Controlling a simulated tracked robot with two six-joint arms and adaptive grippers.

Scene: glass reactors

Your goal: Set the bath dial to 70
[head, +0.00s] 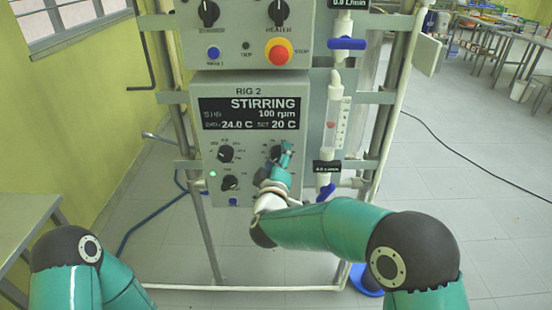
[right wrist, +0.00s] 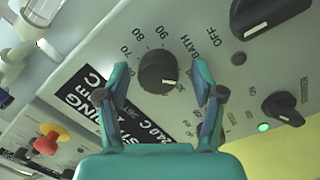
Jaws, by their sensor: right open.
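The bath dial (right wrist: 158,73) is a round black knob on the grey RIG 2 panel (head: 210,130), with printed numbers such as 70, 80 and 90 around it. In the head view the dial (head: 276,152) is partly hidden by my right gripper (head: 284,160). The right wrist view shows this gripper (right wrist: 160,75) open, one finger on each side of the dial; contact cannot be told. The display (head: 250,113) reads STIRRING, 100 rpm, 24.0 C and SET 20 C. My left gripper is out of view; only its arm shows at lower left.
Other black knobs (head: 226,153) (head: 230,183) sit left of the dial. A red stop button (head: 279,52) is on the panel above. A flowmeter (head: 334,115) with blue valves (head: 347,43) stands to the right. Open floor lies further right.

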